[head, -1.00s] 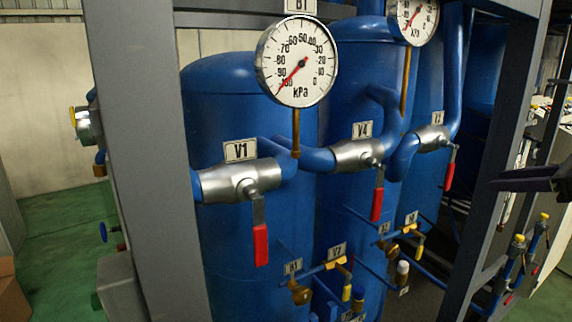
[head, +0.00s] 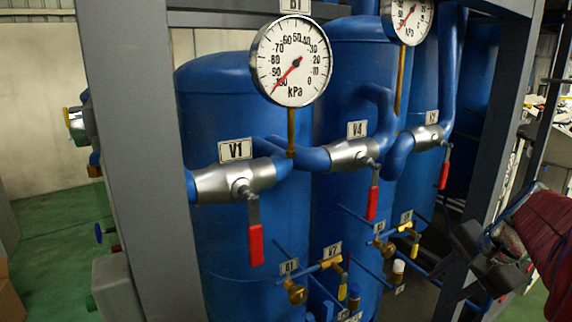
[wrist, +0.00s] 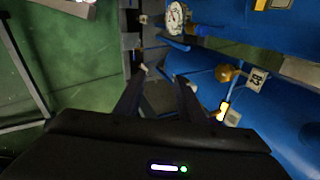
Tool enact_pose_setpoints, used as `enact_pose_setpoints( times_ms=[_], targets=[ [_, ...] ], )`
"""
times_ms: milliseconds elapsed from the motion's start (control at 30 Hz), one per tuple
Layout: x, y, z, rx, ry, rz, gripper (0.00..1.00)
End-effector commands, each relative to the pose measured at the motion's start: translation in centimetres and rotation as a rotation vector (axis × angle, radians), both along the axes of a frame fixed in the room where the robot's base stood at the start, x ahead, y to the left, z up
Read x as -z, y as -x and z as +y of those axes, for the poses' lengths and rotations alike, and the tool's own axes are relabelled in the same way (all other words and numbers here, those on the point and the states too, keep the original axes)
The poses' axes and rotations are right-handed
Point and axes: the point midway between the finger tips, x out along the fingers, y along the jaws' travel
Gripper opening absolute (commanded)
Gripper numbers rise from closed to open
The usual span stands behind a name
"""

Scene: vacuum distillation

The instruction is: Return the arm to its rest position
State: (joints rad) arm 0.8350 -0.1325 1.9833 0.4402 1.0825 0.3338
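My arm, with a dark red sleeve, reaches in from the right edge of the head view. Its dark wrist end is at the lower right, in front of the right frame post. In the wrist view my gripper (wrist: 161,82) has its two dark fingers spread apart, with nothing held between them. Below and beyond the fingers lie dark floor, blue pipework and a brass fitting (wrist: 227,73); I cannot tell how far off these are.
Blue tanks (head: 240,105) stand inside a grey frame (head: 135,130). Valve V1 (head: 235,180) and valve V4 (head: 352,153) have red handles hanging down. A kPa gauge (head: 291,61) sits above. Small valves are low, near my arm. Green floor (head: 55,220) is open at left.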

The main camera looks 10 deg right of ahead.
Motion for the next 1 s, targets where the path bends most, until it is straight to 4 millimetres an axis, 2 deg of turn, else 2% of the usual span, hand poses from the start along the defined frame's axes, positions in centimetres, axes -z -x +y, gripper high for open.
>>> enact_pose_setpoints(
  times_ms=[33, 100, 400, 700, 1000],
  targets=[
    [0.4, 0.3, 1.5, -0.063, 0.04, 0.011, 0.36],
    [1.0, 0.8, 3.1, -0.149, 0.098, 0.029, 0.36],
    [2.9, 3.1, 9.2, -0.488, 0.312, 0.075, 0.36],
    [4.4, 5.4, 14.5, -0.767, 0.481, 0.084, 0.36],
    [5.4, 7.6, 19.2, -0.966, 0.594, 0.053, 0.36]
  ],
)
